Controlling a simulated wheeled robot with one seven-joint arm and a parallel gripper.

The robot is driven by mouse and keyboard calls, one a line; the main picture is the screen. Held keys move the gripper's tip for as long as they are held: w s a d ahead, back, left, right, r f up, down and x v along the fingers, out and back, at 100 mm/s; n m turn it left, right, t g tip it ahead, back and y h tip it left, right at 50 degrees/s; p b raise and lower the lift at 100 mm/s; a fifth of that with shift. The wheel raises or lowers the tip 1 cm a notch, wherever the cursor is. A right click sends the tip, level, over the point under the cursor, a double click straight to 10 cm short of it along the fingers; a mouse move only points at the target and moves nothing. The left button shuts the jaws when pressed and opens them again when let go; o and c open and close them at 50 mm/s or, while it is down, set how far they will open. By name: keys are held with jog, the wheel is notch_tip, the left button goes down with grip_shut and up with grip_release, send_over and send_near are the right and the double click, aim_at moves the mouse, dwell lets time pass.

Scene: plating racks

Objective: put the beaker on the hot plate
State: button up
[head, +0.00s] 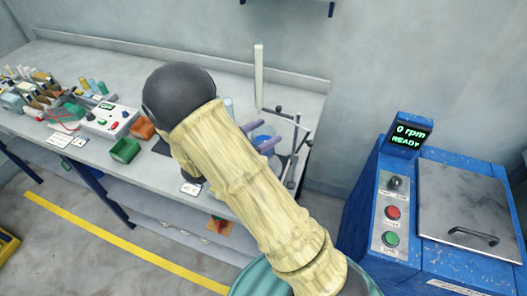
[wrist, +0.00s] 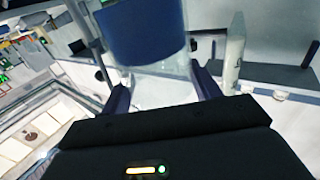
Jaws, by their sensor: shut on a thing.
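The beaker, holding blue liquid, shows as a blue patch (head: 265,130) beyond my arm in the head view. In the wrist view the beaker (wrist: 146,38) is large, at the top centre, ahead of and between my two fingers. My gripper (head: 261,137) is shut on it, with its purple-grey fingers on either side; it also shows in the wrist view (wrist: 162,85). My arm hides part of the bench in the head view.
A tall pale post (head: 259,75) and a metal stand (head: 293,152) are close to the beaker at the bench's right end. A green bin (head: 124,150), an orange bin (head: 142,127) and a white control box (head: 110,121) are on the left. A blue machine (head: 393,205) stands right.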

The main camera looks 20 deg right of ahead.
jog(key=shift+f, duration=1.25)
jog(key=shift+f+p, duration=0.45)
jog(key=shift+f, duration=1.65)
jog(key=shift+f, duration=0.2)
jog(key=o, duration=1.1)
jog(key=shift+r, duration=0.1)
